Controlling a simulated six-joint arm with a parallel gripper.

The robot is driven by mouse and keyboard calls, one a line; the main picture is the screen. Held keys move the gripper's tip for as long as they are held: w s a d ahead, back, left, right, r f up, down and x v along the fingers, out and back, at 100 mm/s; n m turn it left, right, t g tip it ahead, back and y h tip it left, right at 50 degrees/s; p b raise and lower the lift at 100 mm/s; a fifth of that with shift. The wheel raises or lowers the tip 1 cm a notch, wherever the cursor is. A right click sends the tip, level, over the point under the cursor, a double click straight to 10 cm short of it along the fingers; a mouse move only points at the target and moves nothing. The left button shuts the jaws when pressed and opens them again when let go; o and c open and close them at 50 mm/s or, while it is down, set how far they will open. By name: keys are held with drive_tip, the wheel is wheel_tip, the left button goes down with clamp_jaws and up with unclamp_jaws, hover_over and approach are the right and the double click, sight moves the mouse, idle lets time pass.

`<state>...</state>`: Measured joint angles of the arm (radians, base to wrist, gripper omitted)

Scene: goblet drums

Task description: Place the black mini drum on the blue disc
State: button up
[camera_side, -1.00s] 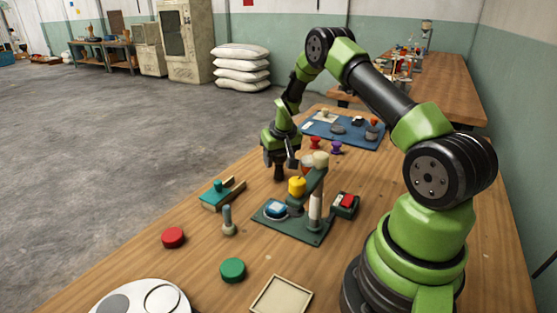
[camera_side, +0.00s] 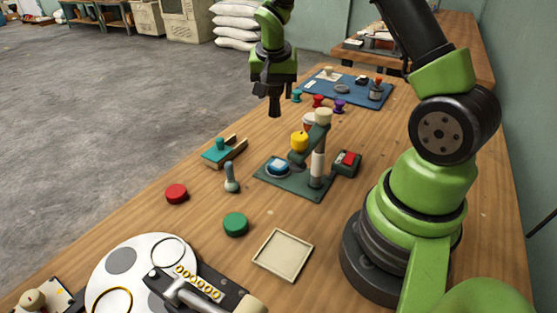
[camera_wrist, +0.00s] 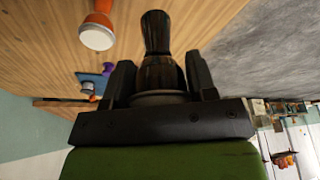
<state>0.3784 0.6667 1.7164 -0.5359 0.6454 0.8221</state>
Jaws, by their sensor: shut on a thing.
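My gripper (camera_side: 274,84) is shut on the black mini drum (camera_wrist: 157,45), a glossy goblet shape between the two fingers in the wrist view. In the side view the dark drum (camera_side: 275,104) hangs below the fingers, above the table.
An orange-and-white drum (camera_wrist: 97,32) stands close by. Teal (camera_side: 296,95), red (camera_side: 318,100) and purple (camera_side: 340,105) drums stand near a blue mat (camera_side: 345,90). A red puck (camera_side: 176,193) and green puck (camera_side: 236,224) lie in front.

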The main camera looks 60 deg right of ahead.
drive_tip(key=s+a+r+m+g, duration=0.2)
drive_tip(key=s+a+m, duration=0.3)
drive_tip(key=a+m, duration=0.1)
hover_over(279, 163)
drive_tip(key=shift+m, duration=0.4)
wheel_tip(279, 163, down, 10)
drive_tip(key=shift+s+f, duration=0.1)
drive_tip(key=shift+f, duration=0.05)
drive_tip(key=o, duration=0.9)
drive_tip(key=shift+f, duration=0.15)
